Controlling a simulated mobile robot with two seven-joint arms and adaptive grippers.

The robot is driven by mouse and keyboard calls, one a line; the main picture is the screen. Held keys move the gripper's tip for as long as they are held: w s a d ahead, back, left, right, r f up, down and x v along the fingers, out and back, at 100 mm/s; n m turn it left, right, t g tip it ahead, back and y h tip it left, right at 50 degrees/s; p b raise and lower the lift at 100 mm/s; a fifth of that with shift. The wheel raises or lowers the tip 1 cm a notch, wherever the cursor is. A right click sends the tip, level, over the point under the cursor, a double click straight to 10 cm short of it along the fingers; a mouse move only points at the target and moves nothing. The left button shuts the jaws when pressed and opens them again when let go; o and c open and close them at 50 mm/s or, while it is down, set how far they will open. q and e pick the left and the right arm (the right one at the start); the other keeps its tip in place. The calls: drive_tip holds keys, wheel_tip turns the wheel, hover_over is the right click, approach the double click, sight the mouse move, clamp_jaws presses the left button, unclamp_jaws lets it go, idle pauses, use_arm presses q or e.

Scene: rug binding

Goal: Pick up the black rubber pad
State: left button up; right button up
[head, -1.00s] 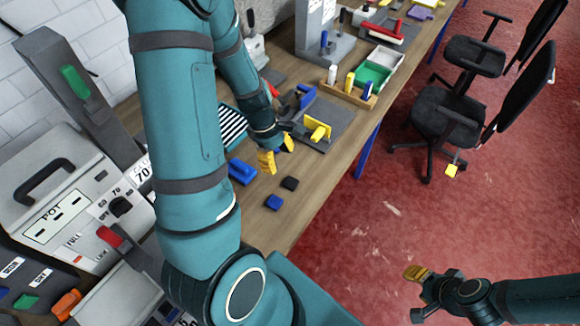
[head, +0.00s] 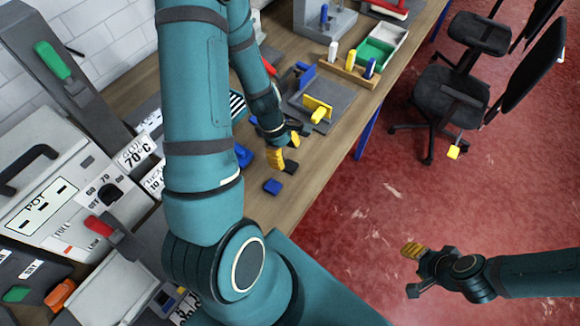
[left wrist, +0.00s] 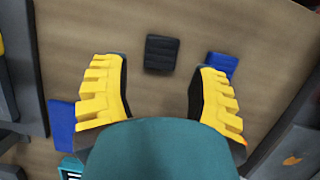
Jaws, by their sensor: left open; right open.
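The black rubber pad (left wrist: 161,53) is a small dark ribbed square lying on the wooden table. In the left wrist view it sits between and just beyond my left gripper's fingertips. In the head view the pad (head: 291,167) shows just beside the yellow fingers, apart from the table's right edge. My left gripper (head: 285,149) is open and empty above the table; its yellow fingers also show in the left wrist view (left wrist: 160,75). My right gripper (head: 412,270) is open and empty over the red floor, away from the table.
A blue pad (head: 272,186) lies close to the black pad and partly behind a finger in the wrist view (left wrist: 222,64). A blue block (head: 243,156) lies on the other side. A grey fixture plate (head: 335,108) with a yellow clamp stands farther along. A control machine (head: 60,205) fills the left.

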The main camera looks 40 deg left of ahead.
sight(289, 165)
use_arm(q)
drive_tip(key=b+x, duration=0.1)
drive_tip(key=x, duration=0.3)
drive_tip(key=shift+s+f, duration=0.1)
drive_tip(key=shift+f, duration=0.3)
drive_tip(key=c, duration=0.7)
drive_tip(key=shift+r, duration=0.1)
drive_tip(key=shift+c, duration=0.2)
